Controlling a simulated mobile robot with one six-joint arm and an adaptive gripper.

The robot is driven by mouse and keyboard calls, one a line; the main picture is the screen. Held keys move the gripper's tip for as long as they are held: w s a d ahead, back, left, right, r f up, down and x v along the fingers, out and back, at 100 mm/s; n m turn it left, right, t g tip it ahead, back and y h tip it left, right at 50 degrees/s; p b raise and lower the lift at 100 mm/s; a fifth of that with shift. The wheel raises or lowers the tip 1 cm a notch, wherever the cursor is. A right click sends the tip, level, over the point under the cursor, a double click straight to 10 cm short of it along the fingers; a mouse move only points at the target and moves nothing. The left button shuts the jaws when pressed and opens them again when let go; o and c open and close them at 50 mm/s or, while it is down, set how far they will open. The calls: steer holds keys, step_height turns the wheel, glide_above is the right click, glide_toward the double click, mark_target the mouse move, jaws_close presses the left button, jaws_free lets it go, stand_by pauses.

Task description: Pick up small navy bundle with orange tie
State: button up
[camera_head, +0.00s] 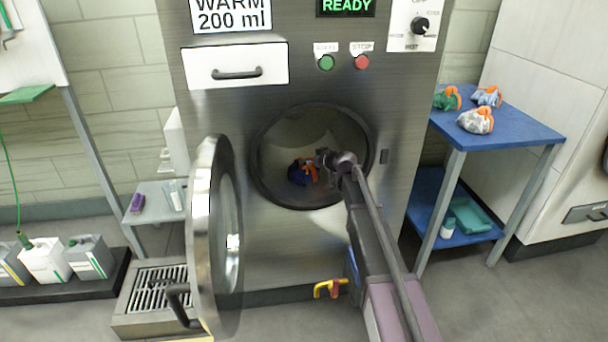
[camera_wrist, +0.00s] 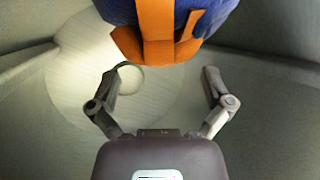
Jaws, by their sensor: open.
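The small navy bundle (camera_head: 297,174) with its orange tie (camera_head: 308,170) lies inside the drum of the front-loading machine in the head view. In the wrist view the navy bundle (camera_wrist: 213,12) fills the top middle, with the orange tie (camera_wrist: 157,35) running across and down it. My gripper (camera_wrist: 162,77) is open, its two fingers spread on either side with nothing between them. The bundle appears just beyond the fingertips; I cannot tell whether it touches them. In the head view my arm reaches through the round opening, and the fingers are hard to make out.
The machine's round door (camera_head: 205,240) stands open left of the opening (camera_head: 260,185). The drum wall (camera_wrist: 270,75) surrounds my gripper. A blue table (camera_head: 500,120) at right holds other orange-tied bundles (camera_head: 476,121). A yellow-and-red handle (camera_head: 330,288) sits below the opening.

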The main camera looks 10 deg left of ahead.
mark_target(307, 158)
steer(key=shift+b+x, duration=0.4)
steer(key=shift+x, duration=1.1)
steer(key=c, duration=1)
steer(key=shift+r, duration=0.1)
steer(key=shift+c, duration=0.2)
step_height(307, 158, up, 10)
steer(key=p, duration=1)
